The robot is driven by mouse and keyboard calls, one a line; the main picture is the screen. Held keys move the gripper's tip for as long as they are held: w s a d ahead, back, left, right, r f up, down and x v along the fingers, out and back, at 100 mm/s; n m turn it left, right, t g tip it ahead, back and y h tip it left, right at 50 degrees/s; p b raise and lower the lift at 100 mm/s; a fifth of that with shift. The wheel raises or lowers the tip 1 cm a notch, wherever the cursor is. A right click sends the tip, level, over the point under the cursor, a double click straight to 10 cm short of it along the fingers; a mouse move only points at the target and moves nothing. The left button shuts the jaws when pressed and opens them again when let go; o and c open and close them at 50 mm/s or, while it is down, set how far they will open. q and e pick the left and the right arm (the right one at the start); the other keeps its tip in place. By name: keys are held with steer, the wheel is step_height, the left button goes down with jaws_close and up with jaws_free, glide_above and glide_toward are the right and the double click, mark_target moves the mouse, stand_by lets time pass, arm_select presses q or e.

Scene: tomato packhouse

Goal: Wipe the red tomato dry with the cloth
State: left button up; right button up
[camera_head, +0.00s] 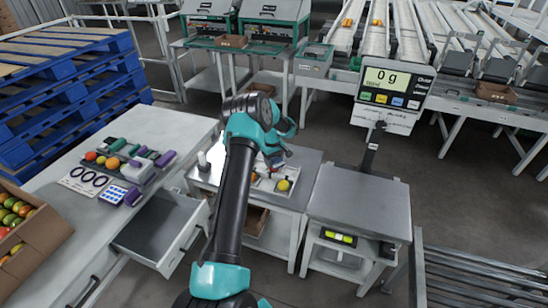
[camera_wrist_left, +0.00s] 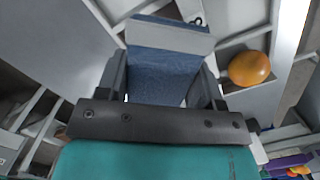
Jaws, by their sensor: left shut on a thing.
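My left gripper (camera_head: 274,158) is over the small middle table. In the left wrist view it is shut on a blue cloth (camera_wrist_left: 163,72) with a paler grey-blue band (camera_wrist_left: 170,35) at its far end. An orange tomato (camera_wrist_left: 250,68) sits in a pale tray (camera_wrist_left: 222,45) to the right of the cloth, apart from it. In the head view a yellow tomato (camera_head: 283,185) and an orange one (camera_head: 253,176) are at the tray, below the gripper. No clearly red tomato shows there. My right gripper is out of view.
The left bench (camera_head: 60,215) holds several tomatoes, a card with rings (camera_head: 86,181) and purple-ended tools. A drawer (camera_head: 160,225) stands open beneath it. A scale (camera_head: 358,200) with a bare plate and a display reading 0 g (camera_head: 391,85) stands at the right.

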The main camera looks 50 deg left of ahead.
arm_select(q)
steer(key=shift+f, duration=0.2)
steer(key=shift+a, duration=0.2)
steer(key=shift+w+a, duration=0.15)
steer(key=shift+a, duration=0.25)
stand_by(0.7)
steer(key=shift+f, duration=0.4)
stand_by(0.6)
steer(key=shift+s+d+f, duration=0.1)
steer(key=shift+s+d, duration=0.1)
steer(key=shift+d, duration=0.5)
steer(key=shift+s+d+f, duration=0.1)
steer(key=shift+s+d, duration=0.05)
steer(key=shift+d, duration=0.5)
steer(key=shift+a, duration=0.1)
